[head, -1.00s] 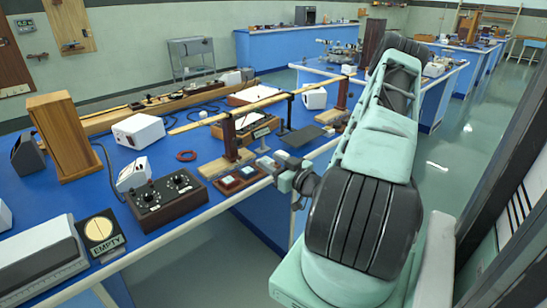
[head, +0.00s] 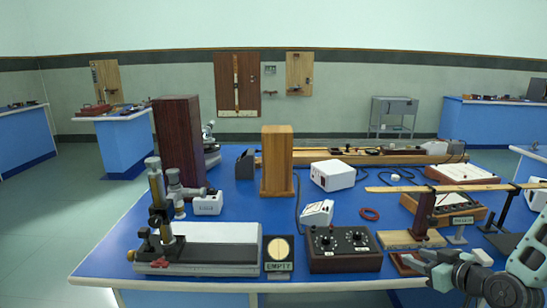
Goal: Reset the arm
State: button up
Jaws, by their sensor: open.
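My gripper (head: 424,263) shows at the lower right of the head view, at the front edge of the blue bench (head: 215,283). It points left, and my pale green and dark arm comes in from the right edge. The jaws are open, small in view and partly merged with the things behind. No held object shows. A wooden stand with a dark upright (head: 422,214) is just behind the gripper. The dark control box with knobs (head: 343,249) is to its left, apart from it.
A microscope-like instrument on a grey base (head: 205,246), an EMPTY sign (head: 279,256), a tall dark box (head: 178,140), a wooden box (head: 277,160) and white meters (head: 332,174) crowd the bench. A long wooden bar (head: 430,188) spans the right. Open floor (head: 50,235) lies left.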

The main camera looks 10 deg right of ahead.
jog(key=a+g, duration=0.1)
jog(key=a, duration=0.1)
jog(key=w+a+n+g+y, duration=0.1)
jog(key=a, duration=0.1)
jog(key=w+a+n+g, duration=0.1)
jog(key=a, duration=0.2)
jog(key=shift+w, duration=0.2)
jog(key=s+a+r+n+g, duration=0.1)
jog(key=s+a+r+g, duration=0.15)
jog(key=a, duration=0.55)
jog(key=s+a+r+n+g, duration=0.15)
jog(key=a+g, duration=0.25)
jog(key=a, duration=0.4)
jog(key=s+a+r+g, duration=0.1)
jog(key=s+a+r, duration=0.2)
jog(key=s, duration=0.3)
jog(key=s+a+r+n+g+h, duration=0.1)
jog(key=s+a+r, duration=0.2)
jog(key=s+a, duration=0.2)
jog(key=s+a+r+g, duration=0.2)
jog(key=s+a+r, duration=0.1)
jog(key=s, duration=0.4)
jog(key=shift+s+a+h, duration=0.3)
jog(key=shift+s+a, duration=0.1)
jog(key=shift+a, duration=0.15)
